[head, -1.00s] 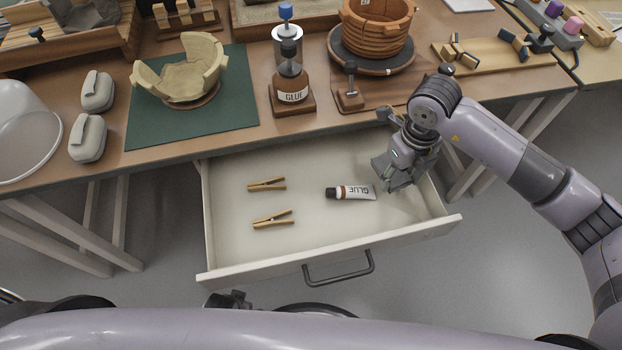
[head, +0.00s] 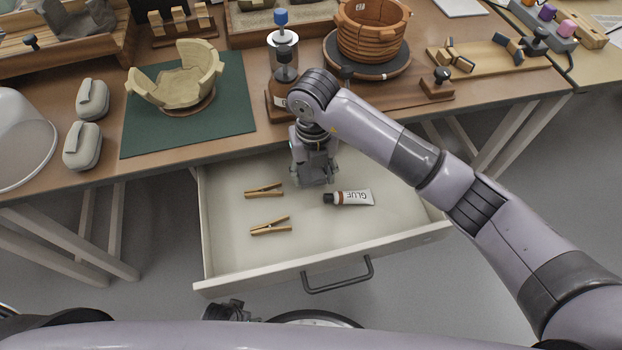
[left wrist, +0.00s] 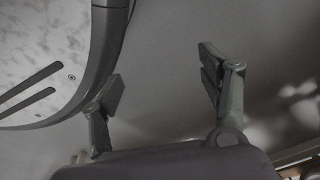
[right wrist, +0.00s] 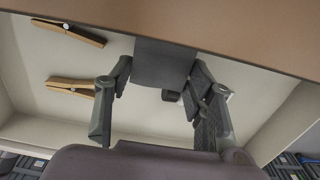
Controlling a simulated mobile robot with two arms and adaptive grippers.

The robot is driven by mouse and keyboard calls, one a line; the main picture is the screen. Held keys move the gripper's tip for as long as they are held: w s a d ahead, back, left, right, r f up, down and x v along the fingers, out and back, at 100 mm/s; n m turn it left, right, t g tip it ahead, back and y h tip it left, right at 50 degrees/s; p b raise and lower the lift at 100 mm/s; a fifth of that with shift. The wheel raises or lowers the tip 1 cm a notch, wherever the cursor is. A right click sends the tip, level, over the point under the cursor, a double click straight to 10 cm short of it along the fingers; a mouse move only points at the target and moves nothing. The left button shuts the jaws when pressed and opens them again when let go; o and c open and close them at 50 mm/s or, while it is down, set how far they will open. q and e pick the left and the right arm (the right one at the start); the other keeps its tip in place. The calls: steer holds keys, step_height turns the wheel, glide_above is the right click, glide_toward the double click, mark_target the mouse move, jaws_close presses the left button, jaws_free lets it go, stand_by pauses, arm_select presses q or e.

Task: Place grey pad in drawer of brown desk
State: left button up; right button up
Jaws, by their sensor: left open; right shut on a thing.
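The brown desk (head: 108,125) has its pale drawer (head: 235,240) pulled out at the front. My right gripper (head: 315,172) is over the back middle of the drawer, pointing down. It is shut on the grey pad, a dark grey flat block (right wrist: 165,62) seen between the fingers in the right wrist view. In the head view the pad is hard to tell from the grey fingers. Whether it touches the drawer floor I cannot tell. My left gripper (left wrist: 162,78) is open and empty, low in front of the desk; part of it shows at the head view's bottom (head: 230,310).
Inside the drawer, a glue tube (head: 350,198) lies just right of the right gripper; two wooden clothespins (head: 264,191) (head: 271,227) lie left. The drawer's front and right floor are clear.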

mark_target(311, 175)
steer(key=shift+a+f, duration=0.25)
steer(key=shift+f, duration=0.1)
step_height(311, 175, down, 3)
steer(key=shift+r, duration=0.1)
steer(key=o, duration=1)
arm_select(q)
steer(key=shift+w+r, duration=0.25)
steer(key=shift+r, duration=0.25)
arm_select(e)
steer(key=shift+o, duration=0.2)
